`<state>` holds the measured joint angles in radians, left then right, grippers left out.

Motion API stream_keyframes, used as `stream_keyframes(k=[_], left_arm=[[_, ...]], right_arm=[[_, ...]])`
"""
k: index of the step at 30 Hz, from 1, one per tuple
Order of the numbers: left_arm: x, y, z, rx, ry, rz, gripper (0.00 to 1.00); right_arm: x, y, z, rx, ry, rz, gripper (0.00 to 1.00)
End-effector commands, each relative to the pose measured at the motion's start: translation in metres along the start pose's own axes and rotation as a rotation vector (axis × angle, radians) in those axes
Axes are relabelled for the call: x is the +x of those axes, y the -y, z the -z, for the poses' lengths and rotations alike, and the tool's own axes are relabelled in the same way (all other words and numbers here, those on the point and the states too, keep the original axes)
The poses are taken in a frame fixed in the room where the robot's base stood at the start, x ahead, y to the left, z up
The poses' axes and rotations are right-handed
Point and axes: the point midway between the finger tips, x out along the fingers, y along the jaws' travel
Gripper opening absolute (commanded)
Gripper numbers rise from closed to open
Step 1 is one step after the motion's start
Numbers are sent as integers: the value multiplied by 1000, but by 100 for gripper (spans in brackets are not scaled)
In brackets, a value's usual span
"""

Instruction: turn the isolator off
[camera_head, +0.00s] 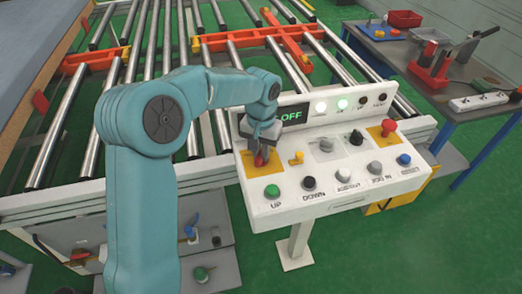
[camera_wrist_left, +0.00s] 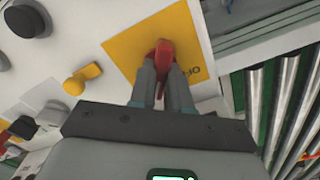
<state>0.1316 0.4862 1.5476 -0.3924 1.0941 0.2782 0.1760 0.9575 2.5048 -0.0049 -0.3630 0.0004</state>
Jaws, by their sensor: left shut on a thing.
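The isolator is a red handle (camera_head: 261,157) on a yellow plate (camera_head: 247,170) at the left end of the white control panel (camera_head: 290,208). In the left wrist view the red handle (camera_wrist_left: 164,52) sits on its yellow plate (camera_wrist_left: 125,45), with part of the printed lettering showing beside it. My left gripper (camera_head: 262,150) is shut on the red handle, one finger on each side of it. The fingers hide part of the handle. The panel's display (camera_head: 291,115) reads OFF in green. My right gripper is not in view.
Several buttons, a yellow switch (camera_head: 297,158) and a red mushroom knob (camera_head: 389,126) share the panel. A roller conveyor (camera_head: 75,120) with orange crossbars lies behind. A grey workbench (camera_head: 450,85) with tools stands at the right. Green floor (camera_head: 380,250) is clear in front.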

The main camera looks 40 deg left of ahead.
Motion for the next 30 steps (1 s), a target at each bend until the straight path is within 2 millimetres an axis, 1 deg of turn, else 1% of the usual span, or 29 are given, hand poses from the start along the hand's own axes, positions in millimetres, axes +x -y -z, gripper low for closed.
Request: stream_keyframes(k=[30], left_arm=[[-1,0,2,-950,-8,-4,0]], right_arm=[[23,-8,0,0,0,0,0]])
